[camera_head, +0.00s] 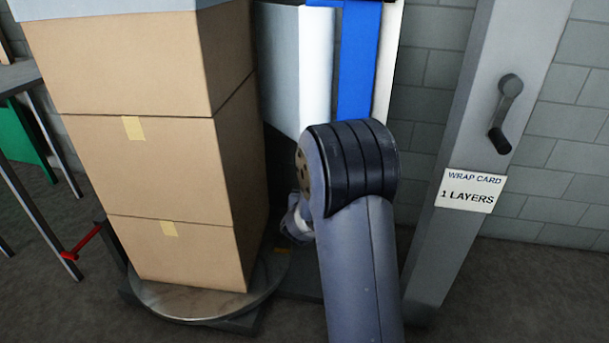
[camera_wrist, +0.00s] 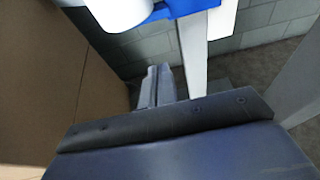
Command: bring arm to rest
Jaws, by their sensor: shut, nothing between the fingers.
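My arm rises from the bottom centre of the head view, and its dark ribbed joint stands in front of the blue mast. My gripper (camera_wrist: 157,88) shows in the wrist view with its two fingers close together and nothing between them. In the head view the gripper itself is hidden behind my arm. A stack of cardboard boxes (camera_head: 150,165) stands to the left of my arm on a round turntable (camera_head: 190,300). The side of the boxes also fills the left of the wrist view (camera_wrist: 40,80).
A white film roll (camera_head: 300,65) and a blue mast (camera_head: 358,60) stand behind my arm. A grey post (camera_head: 450,230) with a crank handle (camera_head: 507,110) and a card reading "WRAP CARD 1 LAYERS" (camera_head: 470,190) stands to the right. A block wall (camera_head: 560,200) is behind.

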